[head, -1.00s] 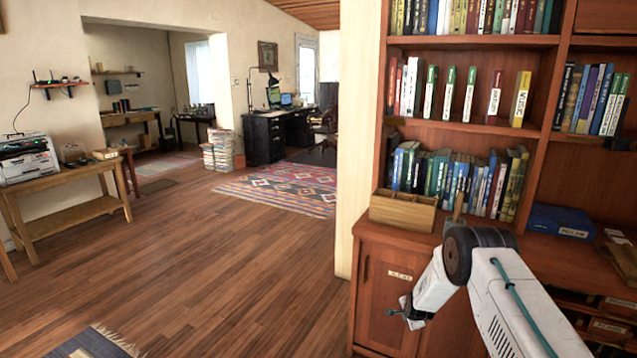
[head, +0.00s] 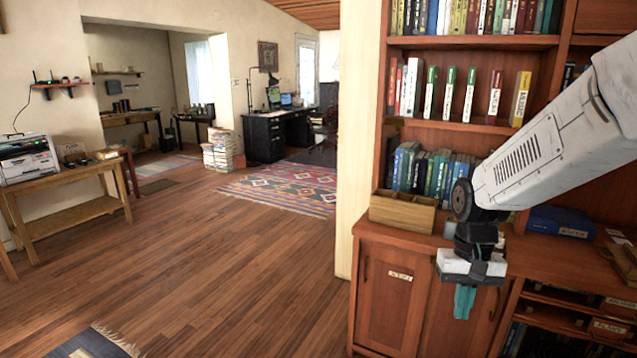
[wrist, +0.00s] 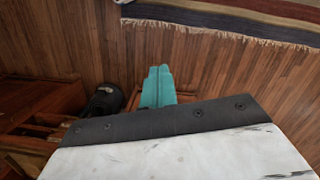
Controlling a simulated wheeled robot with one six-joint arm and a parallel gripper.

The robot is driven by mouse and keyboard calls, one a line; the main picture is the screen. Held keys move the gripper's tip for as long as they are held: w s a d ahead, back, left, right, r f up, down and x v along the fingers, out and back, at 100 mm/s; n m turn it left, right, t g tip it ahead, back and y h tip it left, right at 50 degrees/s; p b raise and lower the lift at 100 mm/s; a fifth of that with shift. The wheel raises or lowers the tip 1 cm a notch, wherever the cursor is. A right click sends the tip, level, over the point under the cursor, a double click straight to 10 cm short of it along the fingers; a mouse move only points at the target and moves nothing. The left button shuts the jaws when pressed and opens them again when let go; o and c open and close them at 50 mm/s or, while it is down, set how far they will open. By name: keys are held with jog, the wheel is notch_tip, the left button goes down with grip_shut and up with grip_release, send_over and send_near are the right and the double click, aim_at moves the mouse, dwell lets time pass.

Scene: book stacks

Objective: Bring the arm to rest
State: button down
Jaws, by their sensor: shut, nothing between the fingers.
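My gripper (head: 465,301) hangs at the end of my white arm, in front of the wooden bookcase's lower cabinet in the head view. Its teal fingers point down, are shut together and hold nothing. The fingers also show in the wrist view (wrist: 158,87), with wooden floor beyond them. My arm comes in from the right edge and hides part of the middle shelves and their books.
The bookcase counter (head: 540,250) carries a wooden box (head: 402,212) and a blue book (head: 560,222) close to my arm. Books (head: 425,170) line the shelves. Open wooden floor (head: 220,270) lies to the left, with a patterned rug (head: 285,187) farther back.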

jog(key=s+r+n+t, duration=0.1)
jog(key=s+r, duration=0.4)
jog(key=s, duration=0.6)
jog(key=s+r+t, duration=0.2)
jog(key=s+r, duration=0.4)
jog(key=s, duration=0.4)
jog(key=shift+s+a+n, duration=0.4)
